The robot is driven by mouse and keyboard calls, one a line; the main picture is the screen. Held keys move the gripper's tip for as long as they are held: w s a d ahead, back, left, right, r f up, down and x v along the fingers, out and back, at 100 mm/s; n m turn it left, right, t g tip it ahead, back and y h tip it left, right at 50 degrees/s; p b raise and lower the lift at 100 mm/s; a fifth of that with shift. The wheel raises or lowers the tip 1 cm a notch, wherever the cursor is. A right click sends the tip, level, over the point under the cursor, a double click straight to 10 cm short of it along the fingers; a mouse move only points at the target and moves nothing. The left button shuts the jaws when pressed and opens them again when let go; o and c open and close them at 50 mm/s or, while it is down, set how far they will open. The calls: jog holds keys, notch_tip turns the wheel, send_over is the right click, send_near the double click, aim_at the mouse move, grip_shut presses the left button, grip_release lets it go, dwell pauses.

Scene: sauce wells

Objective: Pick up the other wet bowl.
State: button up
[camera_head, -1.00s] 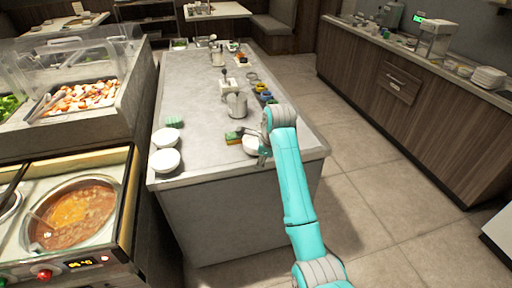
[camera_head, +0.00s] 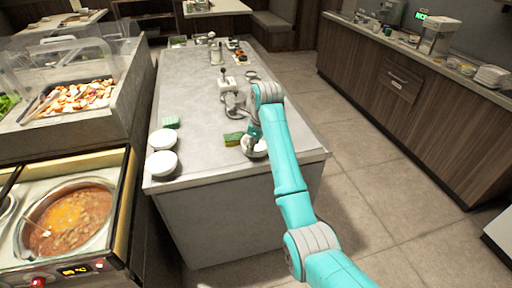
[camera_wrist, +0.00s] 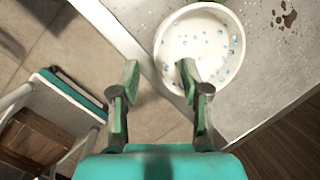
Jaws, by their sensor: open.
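A white bowl (camera_head: 262,150) stands near the front right corner of the grey counter. In the wrist view this bowl (camera_wrist: 200,42) has several clear water drops inside. My gripper (camera_wrist: 158,78) is open and empty. Its right finger overlaps the bowl's lower left rim in the picture; its left finger shows over the floor beyond the counter edge. I cannot tell the height gap. In the head view my gripper (camera_head: 250,142) partly hides the bowl. Two more white bowls, one farther (camera_head: 162,139) and one nearer (camera_head: 161,163), stand at the counter's left edge; their wetness cannot be told.
A green sponge (camera_head: 170,122) lies behind the two left bowls. Brown spots (camera_wrist: 286,16) mark the counter (camera_head: 205,150). The counter's middle front is clear.

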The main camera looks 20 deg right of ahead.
aim_at(256, 146)
jog(key=shift+x, duration=2.25)
jog(key=shift+a, duration=0.1)
grip_shut()
